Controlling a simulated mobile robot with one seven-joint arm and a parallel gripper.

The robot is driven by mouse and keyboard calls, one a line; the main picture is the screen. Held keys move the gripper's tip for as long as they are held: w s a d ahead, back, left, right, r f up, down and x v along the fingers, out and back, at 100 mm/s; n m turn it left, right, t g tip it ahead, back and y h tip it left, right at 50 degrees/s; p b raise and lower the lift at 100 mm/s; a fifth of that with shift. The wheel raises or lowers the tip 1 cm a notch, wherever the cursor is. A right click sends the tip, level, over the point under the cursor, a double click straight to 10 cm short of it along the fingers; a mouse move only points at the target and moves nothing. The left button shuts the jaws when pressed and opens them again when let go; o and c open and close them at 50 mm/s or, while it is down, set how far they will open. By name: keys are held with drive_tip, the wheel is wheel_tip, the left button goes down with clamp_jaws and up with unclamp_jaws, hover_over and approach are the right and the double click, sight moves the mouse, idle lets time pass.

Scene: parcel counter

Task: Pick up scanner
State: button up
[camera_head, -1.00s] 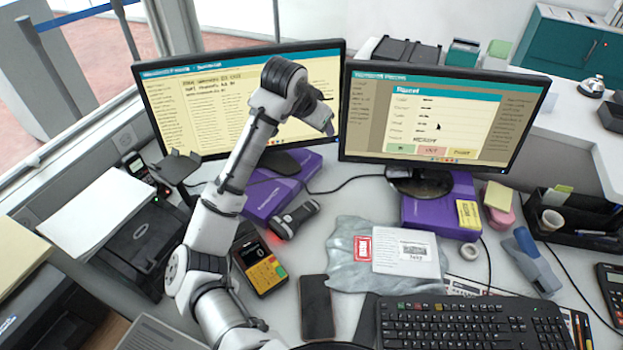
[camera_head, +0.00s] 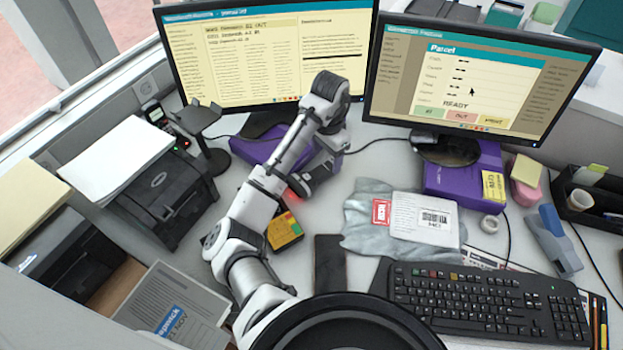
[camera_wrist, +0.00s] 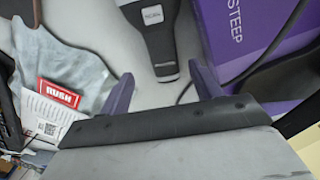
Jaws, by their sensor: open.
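The scanner (camera_wrist: 153,32), dark with a grey end, lies on the counter; in the wrist view it is at the top centre, its upper part cut off by the frame edge. In the head view the scanner (camera_head: 303,187) is partly hidden by my arm, with a red glow beside it. My gripper (camera_wrist: 163,90) is open and empty, its two purple fingers spread.
A purple box (camera_wrist: 240,40) lies close to the right finger in the wrist view, with a black cable. A grey parcel bag (camera_head: 362,232) is right of the scanner. A yellow-and-black terminal (camera_head: 284,232) is in front. Monitors (camera_head: 270,60) stand behind; an empty black stand (camera_head: 200,120) is left.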

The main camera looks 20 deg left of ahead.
sight(322, 169)
drive_tip(key=f, duration=0.2)
drive_tip(key=a+f+p, duration=0.1)
drive_tip(key=f, duration=0.1)
drive_tip(key=shift+s+f, duration=0.15)
drive_tip(key=shift+d+f, duration=0.1)
drive_tip(key=shift+f, duration=0.25)
drive_tip(key=shift+c, duration=0.3)
drive_tip(key=c, duration=1.1)
drive_tip(key=shift+r, duration=0.1)
